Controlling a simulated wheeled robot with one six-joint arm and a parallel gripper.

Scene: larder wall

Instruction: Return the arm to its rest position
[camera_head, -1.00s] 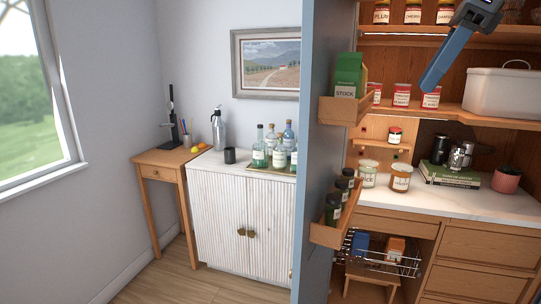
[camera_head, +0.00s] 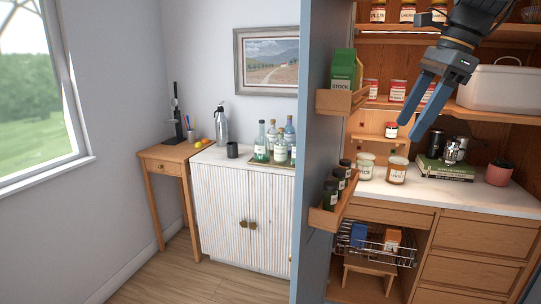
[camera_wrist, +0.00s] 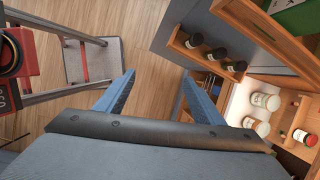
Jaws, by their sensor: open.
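My gripper (camera_head: 411,130) hangs from the top right of the head view, in front of the open larder. Its two blue fingers are apart, with nothing between them. The fingers point down and cover part of the shelf with the red-labelled jars. In the wrist view my gripper (camera_wrist: 158,88) also shows both fingers spread, with bare wooden floor between them.
The open larder door (camera_head: 312,150) carries racks with a green stock box (camera_head: 345,70) and dark-lidded jars. A counter (camera_head: 425,187) holds jars, books and a pot (camera_head: 498,173). A white bin (camera_head: 497,90) stands on the shelf. A white cabinet (camera_head: 240,215) stands left.

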